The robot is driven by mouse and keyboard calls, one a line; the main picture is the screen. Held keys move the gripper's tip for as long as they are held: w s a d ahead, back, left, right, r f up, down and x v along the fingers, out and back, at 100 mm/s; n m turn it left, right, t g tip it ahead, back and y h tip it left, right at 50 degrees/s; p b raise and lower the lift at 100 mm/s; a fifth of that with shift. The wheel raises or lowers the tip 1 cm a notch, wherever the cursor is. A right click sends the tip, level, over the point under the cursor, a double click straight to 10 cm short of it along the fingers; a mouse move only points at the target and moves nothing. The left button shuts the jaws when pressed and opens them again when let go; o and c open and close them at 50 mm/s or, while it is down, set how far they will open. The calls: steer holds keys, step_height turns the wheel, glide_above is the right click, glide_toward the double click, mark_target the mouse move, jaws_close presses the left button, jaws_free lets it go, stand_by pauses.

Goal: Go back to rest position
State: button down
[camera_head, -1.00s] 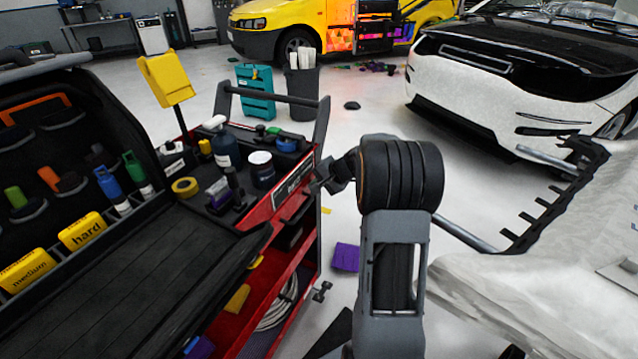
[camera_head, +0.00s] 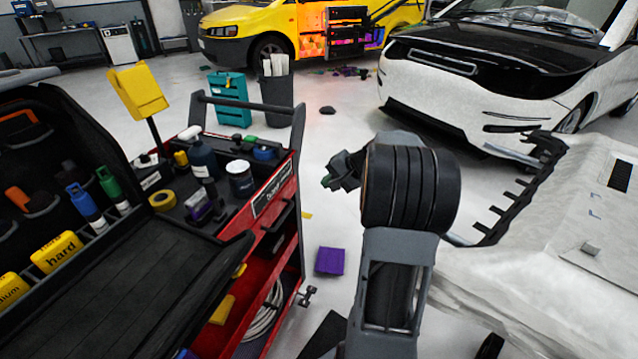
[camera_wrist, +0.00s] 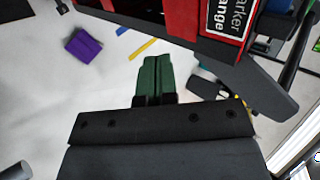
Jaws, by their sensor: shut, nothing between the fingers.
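My gripper (camera_head: 328,181) shows in the head view as a dark shape with a small green tip, just left of my arm's thick black joint. In the wrist view its green fingers (camera_wrist: 154,72) are together, with nothing visible between them. It is in the air to the right of the red tool cart (camera_head: 268,215), apart from it in the picture. The cart's red side (camera_wrist: 205,22) shows at the top of the wrist view.
A black case (camera_head: 120,290) with coloured bottles stands at left. Bottles and a yellow tape roll (camera_head: 162,200) sit on the cart. A purple piece (camera_head: 330,261) lies on the floor. A white car (camera_head: 470,95) and a white-covered panel (camera_head: 540,260) are at right.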

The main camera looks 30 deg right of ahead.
steer(key=s+a+r+n+g+h+p, duration=0.2)
steer(key=s+a+r+n+p, duration=0.3)
steer(key=s+a+r+p, duration=0.3)
steer(key=s+a+r+n+g+h+p, duration=0.2)
steer(key=s+a+r+n+p, duration=0.4)
steer(key=s+a+r+p, duration=0.3)
steer(key=a+r+h+p, duration=0.1)
steer(key=a+r+p, duration=0.3)
steer(key=r+p, duration=0.1)
steer(key=shift+s+a+r+h+p, duration=0.3)
steer(key=shift+p, duration=0.1)
steer(key=shift+s+r, duration=0.15)
steer(key=shift+s, duration=0.2)
